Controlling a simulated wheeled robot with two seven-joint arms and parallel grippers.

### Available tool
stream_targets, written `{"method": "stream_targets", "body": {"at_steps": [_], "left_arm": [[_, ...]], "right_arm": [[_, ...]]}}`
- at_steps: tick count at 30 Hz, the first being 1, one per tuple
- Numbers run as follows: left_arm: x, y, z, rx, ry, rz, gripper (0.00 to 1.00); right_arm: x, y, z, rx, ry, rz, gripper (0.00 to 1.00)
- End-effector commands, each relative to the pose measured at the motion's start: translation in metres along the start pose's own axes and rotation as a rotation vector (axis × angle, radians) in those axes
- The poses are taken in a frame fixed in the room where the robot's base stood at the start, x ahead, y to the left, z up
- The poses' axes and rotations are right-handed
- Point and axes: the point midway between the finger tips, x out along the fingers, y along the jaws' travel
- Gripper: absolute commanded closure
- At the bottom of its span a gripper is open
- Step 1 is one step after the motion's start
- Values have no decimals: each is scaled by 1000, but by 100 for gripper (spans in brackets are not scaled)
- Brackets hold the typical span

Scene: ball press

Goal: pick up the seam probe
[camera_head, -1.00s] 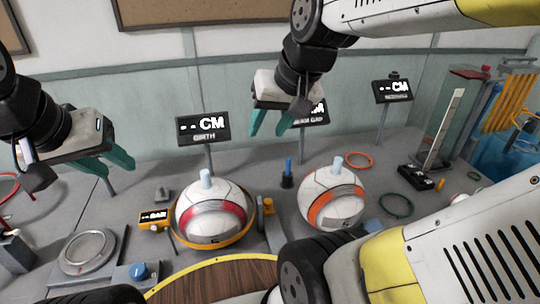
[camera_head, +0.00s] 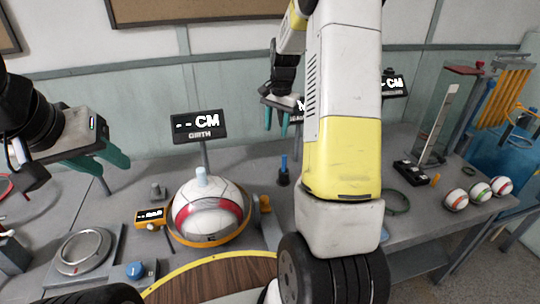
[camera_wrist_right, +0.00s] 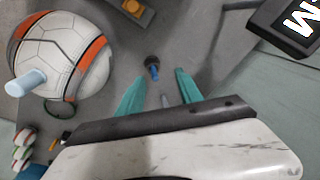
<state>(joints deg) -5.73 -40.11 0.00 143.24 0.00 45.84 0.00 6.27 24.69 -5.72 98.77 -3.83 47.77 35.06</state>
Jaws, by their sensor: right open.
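The seam probe (camera_head: 284,163) is a thin blue stick standing upright in a small black holder (camera_head: 284,179) on the grey bench. In the right wrist view the blue probe (camera_wrist_right: 155,72) shows in its dark holder beyond the fingertips. My right gripper (camera_head: 282,125) is open and empty, above and behind the probe in the head view. In the right wrist view its teal fingers (camera_wrist_right: 161,80) point toward the probe, apart from it. My left gripper (camera_head: 112,165) is at the left, above the bench, its teal fingers apart and empty.
A ball with a red band (camera_head: 209,208) sits in an orange ring, beside a girth display (camera_head: 200,127). The orange-banded ball (camera_wrist_right: 62,48) shows in the right wrist view; my right arm hides it in the head view. Several small balls (camera_head: 480,193) lie at the right.

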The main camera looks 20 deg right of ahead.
Motion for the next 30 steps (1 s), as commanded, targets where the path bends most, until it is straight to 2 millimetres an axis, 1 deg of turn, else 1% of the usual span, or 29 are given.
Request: {"method": "stream_targets", "body": {"at_steps": [1, 3, 6, 9, 12, 26, 30], "left_arm": [[0, 0, 0, 0, 0, 0, 64], [0, 0, 0, 0, 0, 0, 64], [0, 0, 0, 0, 0, 0, 64], [0, 0, 0, 0, 0, 0, 64], [0, 0, 0, 0, 0, 0, 64], [0, 0, 0, 0, 0, 0, 64], [0, 0, 0, 0, 0, 0, 64]], "right_arm": [[25, 2, -11, 38, -15, 26, 57], [52, 6, -24, 89, -28, 54, 57], [86, 11, -38, 149, -41, 87, 57], [110, 16, -46, 191, -49, 111, 57], [124, 19, -50, 213, -53, 125, 57], [168, 26, -51, 223, -56, 130, 57], [189, 28, -51, 222, -57, 130, 57]]}}
